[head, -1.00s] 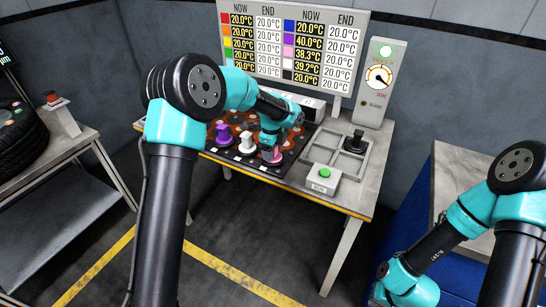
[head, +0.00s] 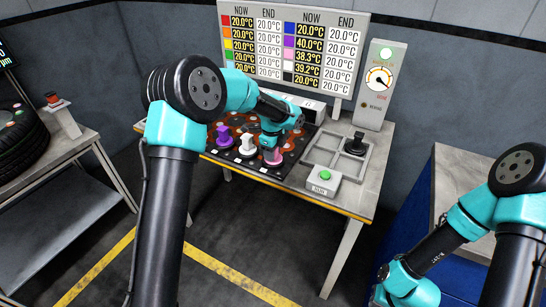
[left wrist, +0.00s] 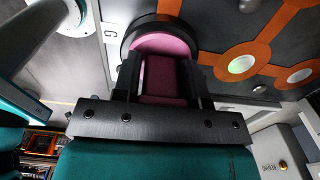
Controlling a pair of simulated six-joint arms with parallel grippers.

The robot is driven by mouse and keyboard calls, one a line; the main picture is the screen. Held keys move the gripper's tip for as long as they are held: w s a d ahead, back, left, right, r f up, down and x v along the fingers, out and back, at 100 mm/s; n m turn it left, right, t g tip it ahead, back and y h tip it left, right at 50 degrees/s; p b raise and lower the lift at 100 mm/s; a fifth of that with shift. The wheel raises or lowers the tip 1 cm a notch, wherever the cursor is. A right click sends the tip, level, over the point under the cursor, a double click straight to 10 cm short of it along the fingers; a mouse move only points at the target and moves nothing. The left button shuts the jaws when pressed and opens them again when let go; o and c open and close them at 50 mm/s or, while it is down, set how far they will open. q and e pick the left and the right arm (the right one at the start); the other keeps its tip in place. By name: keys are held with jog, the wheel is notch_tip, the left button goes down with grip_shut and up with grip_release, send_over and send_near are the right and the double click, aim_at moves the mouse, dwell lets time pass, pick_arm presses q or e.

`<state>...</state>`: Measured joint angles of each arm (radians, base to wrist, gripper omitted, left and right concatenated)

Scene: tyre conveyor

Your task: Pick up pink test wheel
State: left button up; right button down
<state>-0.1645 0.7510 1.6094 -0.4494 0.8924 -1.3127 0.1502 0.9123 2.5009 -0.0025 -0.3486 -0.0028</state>
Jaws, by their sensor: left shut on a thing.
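The pink test wheel (head: 272,156) stands at the right end of the near row on the dark board (head: 245,172) on the table. My left gripper (head: 271,147) is over it and shut on its upright pink grip. In the left wrist view the pink wheel (left wrist: 160,65) sits between the two dark fingers (left wrist: 160,92), its round base still against the board as far as I can tell. My right arm shows at the lower right of the head view, but its gripper fingers are not in view.
A white wheel (head: 246,146) and a purple wheel (head: 224,138) stand close to the left. A grey tray (head: 330,160) with a black wheel (head: 355,145) and a green-button box (head: 324,178) lie to the right. A temperature board (head: 292,48) stands behind.

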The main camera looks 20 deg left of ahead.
pick_arm(q)
jog(key=shift+r, duration=0.2)
jog(key=shift+r, duration=1.5)
jog(key=shift+s+d+r, duration=0.1)
jog(key=shift+s+r, duration=0.1)
jog(key=shift+s, duration=0.05)
jog(key=s+d+r, duration=0.1)
jog(key=s+d, duration=0.3)
jog(key=s, duration=1)
jog(key=shift+s+d+r, duration=0.15)
jog(key=shift+s+d, duration=0.05)
jog(key=shift+s, duration=0.2)
